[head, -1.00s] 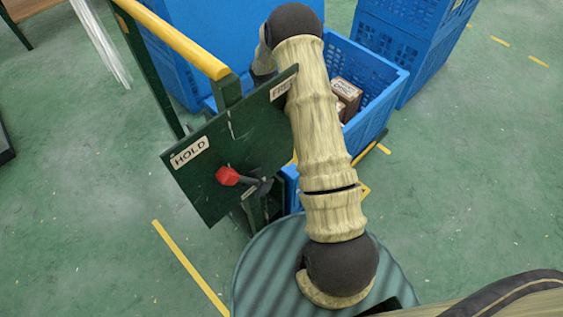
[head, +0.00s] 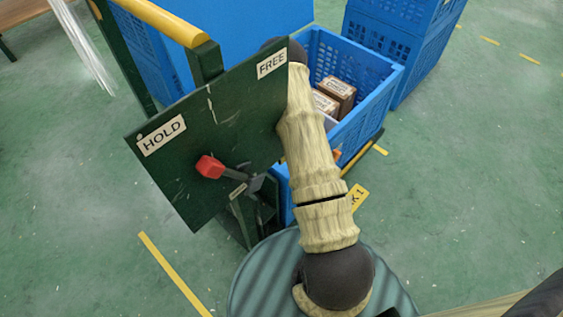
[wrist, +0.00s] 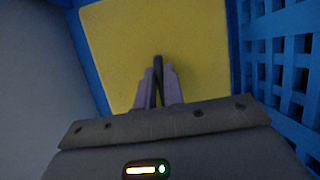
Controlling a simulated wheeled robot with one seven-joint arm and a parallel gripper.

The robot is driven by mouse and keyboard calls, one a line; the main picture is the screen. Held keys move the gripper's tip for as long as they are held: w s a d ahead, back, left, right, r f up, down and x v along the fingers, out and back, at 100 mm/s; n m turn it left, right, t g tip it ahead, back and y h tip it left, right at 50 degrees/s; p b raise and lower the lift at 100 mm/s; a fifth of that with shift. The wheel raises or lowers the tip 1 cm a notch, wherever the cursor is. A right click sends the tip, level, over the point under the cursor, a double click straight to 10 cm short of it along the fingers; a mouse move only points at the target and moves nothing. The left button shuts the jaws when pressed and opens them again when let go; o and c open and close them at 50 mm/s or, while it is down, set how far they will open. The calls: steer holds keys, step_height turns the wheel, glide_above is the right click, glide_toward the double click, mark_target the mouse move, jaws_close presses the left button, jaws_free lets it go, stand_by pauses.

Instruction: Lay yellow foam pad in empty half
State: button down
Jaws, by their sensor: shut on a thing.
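The yellow foam pad (wrist: 150,40) shows in the wrist view, flat-looking, with blue walls at its left and right. My gripper (wrist: 158,88) is closed on a thin dark strip that stands out against the pad, apparently the pad's tab. Whether the pad touches the floor beneath it cannot be told. In the head view the open blue crate (head: 378,92) holds brown boxes (head: 338,90) on its visible side. My gripper, the pad and the crate's other half are hidden there behind the green panel and my arm.
A dark green panel (head: 232,120) marked HOLD and FREE, with a red-knobbed lever (head: 210,167) towards HOLD, stands close by my arm. A yellow rail (head: 160,20) rises behind it. Stacked blue crates (head: 405,45) stand at the back right. The floor at right is clear.

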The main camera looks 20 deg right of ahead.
steer(key=s+b, duration=0.1)
steer(key=s+d+b, duration=0.1)
steer(key=s, duration=0.1)
steer(key=shift+s+d+f+b, duration=0.15)
steer(key=shift+s+b, duration=0.05)
steer(key=shift+b, duration=0.15)
steer(key=shift+w+f+b, duration=0.15)
steer(key=shift+f+b, duration=0.35)
steer(key=shift+f, duration=0.05)
steer(key=shift+r, duration=0.1)
steer(key=c, duration=1.5)
jaws_free()
